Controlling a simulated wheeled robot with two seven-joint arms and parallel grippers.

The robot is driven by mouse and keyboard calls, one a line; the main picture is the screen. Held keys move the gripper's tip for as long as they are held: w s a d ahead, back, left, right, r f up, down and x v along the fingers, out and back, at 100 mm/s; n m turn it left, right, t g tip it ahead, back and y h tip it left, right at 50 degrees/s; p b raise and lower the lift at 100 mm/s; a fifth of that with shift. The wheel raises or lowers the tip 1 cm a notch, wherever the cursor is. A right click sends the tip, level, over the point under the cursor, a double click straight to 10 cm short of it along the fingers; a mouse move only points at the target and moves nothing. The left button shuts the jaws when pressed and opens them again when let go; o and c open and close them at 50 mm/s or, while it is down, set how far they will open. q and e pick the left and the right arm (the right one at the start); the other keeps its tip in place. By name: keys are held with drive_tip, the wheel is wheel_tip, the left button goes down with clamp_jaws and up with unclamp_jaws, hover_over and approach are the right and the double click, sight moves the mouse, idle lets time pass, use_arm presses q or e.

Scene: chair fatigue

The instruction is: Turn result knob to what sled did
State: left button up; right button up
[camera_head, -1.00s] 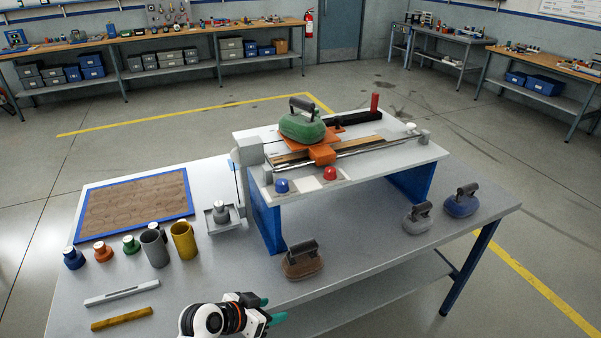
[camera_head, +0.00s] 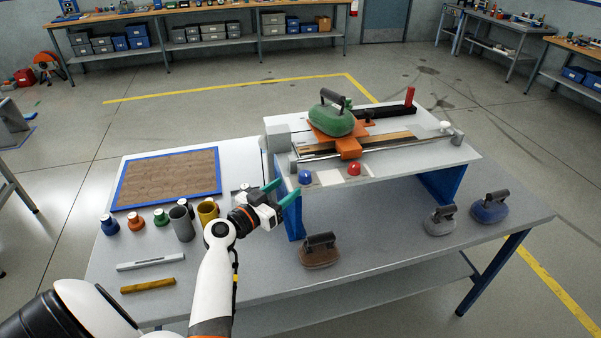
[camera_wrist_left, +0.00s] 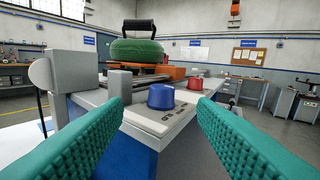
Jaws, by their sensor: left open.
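The test rig (camera_head: 460,158) stands on the table with an orange sled (camera_head: 349,148) on its track. A green handled weight (camera_head: 331,121) sits on the sled. On the rig's front edge are a blue knob-like cap (camera_head: 305,176) and a red one (camera_head: 353,168); I cannot tell which is the result knob, and the lettering is unreadable. My left gripper (camera_head: 278,194) is open and empty, in front of the rig's left corner. In the left wrist view the blue cap (camera_wrist_left: 161,97) shows between and beyond the fingers (camera_wrist_left: 162,120), apart from them. My right gripper is not in view.
Several coloured small weights and cups, including a yellow cup (camera_head: 207,209), stand left of my gripper. A brown handled block (camera_head: 320,254) lies in front of the rig. Grey (camera_head: 440,220) and blue (camera_head: 490,208) blocks are at right. A blue-framed board (camera_head: 168,180) lies at back left.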

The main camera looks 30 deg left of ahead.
sight(301, 178)
use_arm(q)
drive_tip(key=w, duration=0.2)
drive_tip(key=w+p, duration=0.1)
drive_tip(key=w, duration=0.1)
drive_tip(key=w+d, duration=0.1)
drive_tip(key=w, duration=0.1)
drive_tip(key=shift+p, duration=0.3)
drive_tip(key=shift+w, duration=0.35)
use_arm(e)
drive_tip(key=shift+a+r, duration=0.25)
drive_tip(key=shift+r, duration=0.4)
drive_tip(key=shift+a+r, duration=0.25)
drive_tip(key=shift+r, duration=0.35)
